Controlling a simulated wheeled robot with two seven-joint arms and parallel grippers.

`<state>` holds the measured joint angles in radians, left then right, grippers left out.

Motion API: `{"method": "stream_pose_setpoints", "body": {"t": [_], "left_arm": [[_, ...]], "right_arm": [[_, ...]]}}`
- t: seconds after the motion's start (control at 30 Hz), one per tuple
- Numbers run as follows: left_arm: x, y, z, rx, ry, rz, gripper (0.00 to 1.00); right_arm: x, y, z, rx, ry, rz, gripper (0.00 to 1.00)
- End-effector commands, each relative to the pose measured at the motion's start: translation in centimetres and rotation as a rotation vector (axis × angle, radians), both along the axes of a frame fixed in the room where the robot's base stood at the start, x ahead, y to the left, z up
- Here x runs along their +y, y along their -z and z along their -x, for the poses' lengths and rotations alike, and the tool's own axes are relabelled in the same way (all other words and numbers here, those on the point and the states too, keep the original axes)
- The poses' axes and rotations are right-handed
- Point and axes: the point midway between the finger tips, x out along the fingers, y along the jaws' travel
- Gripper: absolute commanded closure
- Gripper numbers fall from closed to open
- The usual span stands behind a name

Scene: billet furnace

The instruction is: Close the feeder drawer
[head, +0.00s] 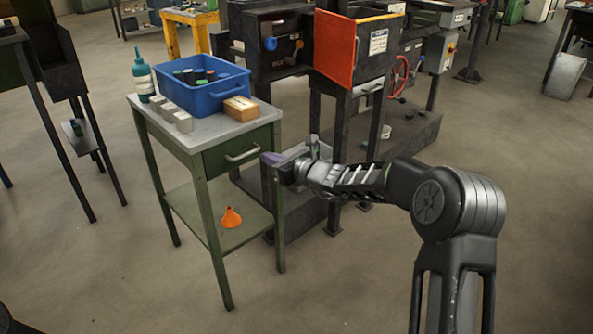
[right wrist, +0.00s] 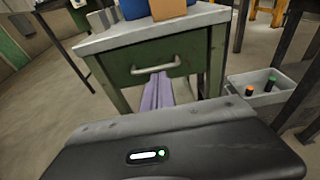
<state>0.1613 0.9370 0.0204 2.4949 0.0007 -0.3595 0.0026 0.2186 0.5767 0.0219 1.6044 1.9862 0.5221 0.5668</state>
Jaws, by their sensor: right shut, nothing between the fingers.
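The green workbench has a drawer (head: 226,158) with a pale bar handle (head: 242,155); its front looks about flush with the bench frame. The drawer (right wrist: 190,56) and its handle (right wrist: 156,67) also show in the right wrist view. My right gripper (head: 269,158) is shut and empty, its purple fingers pointing at the drawer front by the handle. In the right wrist view its fingertips (right wrist: 158,80) overlap the space just below the handle; I cannot tell whether they touch. No label marks this as the feeder drawer. My left gripper is not in view.
On the bench top (head: 200,134) stand a blue bin (head: 205,97), a wooden box (head: 241,109), metal blocks and a teal bottle (head: 142,75). An orange funnel (head: 231,217) sits on the lower shelf. A grey bin (right wrist: 258,97) and a black machine with an orange door (head: 336,47) stand beyond.

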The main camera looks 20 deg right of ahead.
Motion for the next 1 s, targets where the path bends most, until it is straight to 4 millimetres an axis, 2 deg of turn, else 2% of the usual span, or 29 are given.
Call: {"method": "stream_pose_setpoints", "body": {"t": [0.03,0.2,0.4,1.0], "left_arm": [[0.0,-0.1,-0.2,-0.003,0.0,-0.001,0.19],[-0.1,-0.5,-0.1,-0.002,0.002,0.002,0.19],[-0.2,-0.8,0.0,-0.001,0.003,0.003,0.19],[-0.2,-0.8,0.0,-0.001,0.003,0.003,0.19]], "right_arm": [[-0.7,-0.4,1.2,0.001,0.005,0.001,1.0],[-2.1,-1.1,4.6,0.001,0.004,0.001,1.0],[-3.0,-1.5,6.9,0.002,0.002,0.002,1.0],[-3.2,-1.4,7.4,0.001,0.001,0.013,1.0]]}}
